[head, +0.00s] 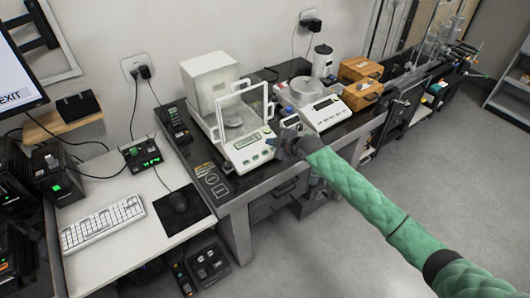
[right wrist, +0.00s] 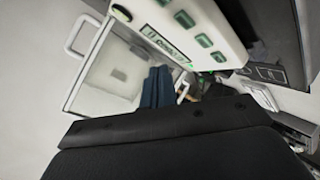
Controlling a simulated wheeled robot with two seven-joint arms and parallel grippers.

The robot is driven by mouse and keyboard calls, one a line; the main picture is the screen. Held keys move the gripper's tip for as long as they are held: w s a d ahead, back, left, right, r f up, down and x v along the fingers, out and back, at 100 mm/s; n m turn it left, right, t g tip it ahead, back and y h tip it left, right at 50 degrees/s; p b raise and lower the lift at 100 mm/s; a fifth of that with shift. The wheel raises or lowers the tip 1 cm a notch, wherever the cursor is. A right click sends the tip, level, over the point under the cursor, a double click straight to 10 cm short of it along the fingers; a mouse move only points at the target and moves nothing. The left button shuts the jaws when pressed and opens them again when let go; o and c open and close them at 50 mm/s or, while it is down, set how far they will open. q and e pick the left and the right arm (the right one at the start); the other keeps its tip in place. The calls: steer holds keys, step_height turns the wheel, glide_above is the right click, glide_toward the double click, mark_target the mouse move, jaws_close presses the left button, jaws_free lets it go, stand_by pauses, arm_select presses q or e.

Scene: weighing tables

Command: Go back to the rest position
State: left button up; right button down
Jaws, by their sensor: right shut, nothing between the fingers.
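My right gripper (head: 280,142) is at the front right of the analytical balance (head: 240,148), close to its display panel. I cannot tell whether it touches the balance. The green-sleeved right arm reaches in from the lower right. In the right wrist view the blue-grey fingers (right wrist: 158,88) are together with nothing between them. The balance's front panel with a lit display and green buttons (right wrist: 185,45) is close by. A clear panel with a white handle shows at the left there. My left gripper is not in view.
A second balance (head: 315,104) stands to the right, with wooden boxes (head: 362,90) beyond it. Open floor (head: 440,180) lies at the right.

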stand_by(0.3)
